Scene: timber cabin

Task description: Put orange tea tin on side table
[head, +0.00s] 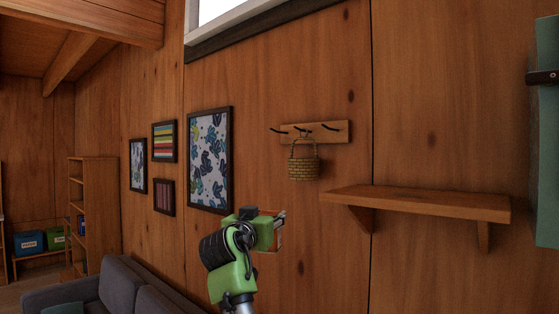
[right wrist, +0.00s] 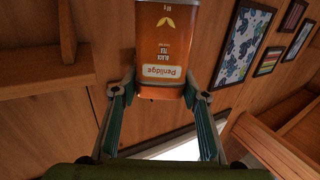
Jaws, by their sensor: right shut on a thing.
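The orange tea tin (right wrist: 165,45) shows in the right wrist view at the top centre. Its label reads upside down there, and its upper part in the picture is cut off by the frame edge. My right gripper (right wrist: 160,90) is shut on the tin, with one finger on each side of it. In the head view my right gripper (head: 280,231) is raised in front of the timber wall, right of the framed pictures; I cannot make out the tin there. My left gripper is not in view. No side table can be made out in either view.
A wooden wall shelf (head: 418,203) juts out to the right of my gripper. A basket (head: 303,164) hangs from a hook rack (head: 318,131) above. A grey sofa (head: 120,289) is at the lower left, with a bookcase (head: 98,205) behind it.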

